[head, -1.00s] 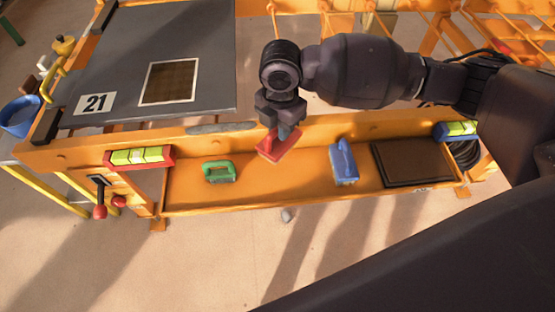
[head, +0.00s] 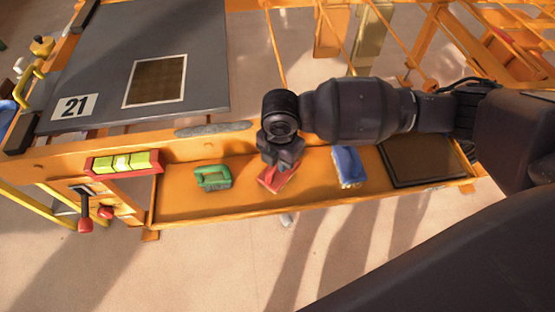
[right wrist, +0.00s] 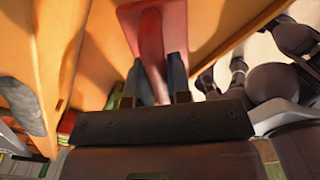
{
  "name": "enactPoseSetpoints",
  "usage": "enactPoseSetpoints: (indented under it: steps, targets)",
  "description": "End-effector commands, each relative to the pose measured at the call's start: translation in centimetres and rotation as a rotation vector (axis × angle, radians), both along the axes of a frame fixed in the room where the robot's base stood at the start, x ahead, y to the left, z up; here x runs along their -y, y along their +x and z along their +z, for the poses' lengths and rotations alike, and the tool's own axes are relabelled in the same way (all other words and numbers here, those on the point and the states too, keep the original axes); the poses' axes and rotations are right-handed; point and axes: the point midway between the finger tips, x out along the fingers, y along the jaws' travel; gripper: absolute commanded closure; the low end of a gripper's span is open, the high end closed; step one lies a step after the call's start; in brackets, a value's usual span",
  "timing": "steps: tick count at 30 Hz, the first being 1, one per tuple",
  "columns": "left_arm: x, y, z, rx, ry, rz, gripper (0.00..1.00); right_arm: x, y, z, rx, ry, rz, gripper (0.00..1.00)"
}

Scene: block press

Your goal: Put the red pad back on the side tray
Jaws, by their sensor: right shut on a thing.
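The red pad (head: 272,182) is at the orange side tray (head: 225,207), between the green pad (head: 213,177) and the blue pad (head: 348,168). My right gripper (head: 279,166) is above it, with fingers pointing down. In the right wrist view the fingers (right wrist: 154,80) are shut on the handle of the red pad (right wrist: 135,14). The pad is over or on the tray floor; I cannot tell whether it touches. My left gripper is not in view.
A dark brown pad (head: 422,160) fills the tray's right end. The grey press plate marked 21 (head: 205,40) lies behind to the left. A red-framed yellow block holder (head: 125,163) and a lever (head: 85,212) are at the left. Bare tray floor lies between the pads.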

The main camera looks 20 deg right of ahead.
Motion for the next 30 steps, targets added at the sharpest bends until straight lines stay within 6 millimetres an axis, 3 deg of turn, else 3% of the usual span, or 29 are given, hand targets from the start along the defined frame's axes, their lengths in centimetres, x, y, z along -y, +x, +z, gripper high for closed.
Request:
enactPoseSetpoints:
  steps: [2,14,15,20,30]
  targets:
    - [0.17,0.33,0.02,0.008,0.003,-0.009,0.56,-0.01,-0.11,-1.22,-0.004,0.0,0.0,1.0]
    - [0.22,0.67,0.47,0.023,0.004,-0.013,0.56,0.0,0.06,-1.19,0.001,0.0,0.0,1.0]
    - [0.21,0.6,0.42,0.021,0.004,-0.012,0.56,0.01,0.06,-1.27,0.001,0.0,0.0,0.8]
    - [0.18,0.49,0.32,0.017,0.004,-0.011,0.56,0.01,0.04,-1.25,0.001,0.0,0.0,0.56]
    - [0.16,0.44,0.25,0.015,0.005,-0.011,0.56,0.0,0.06,-0.94,0.002,0.0,0.001,0.56]
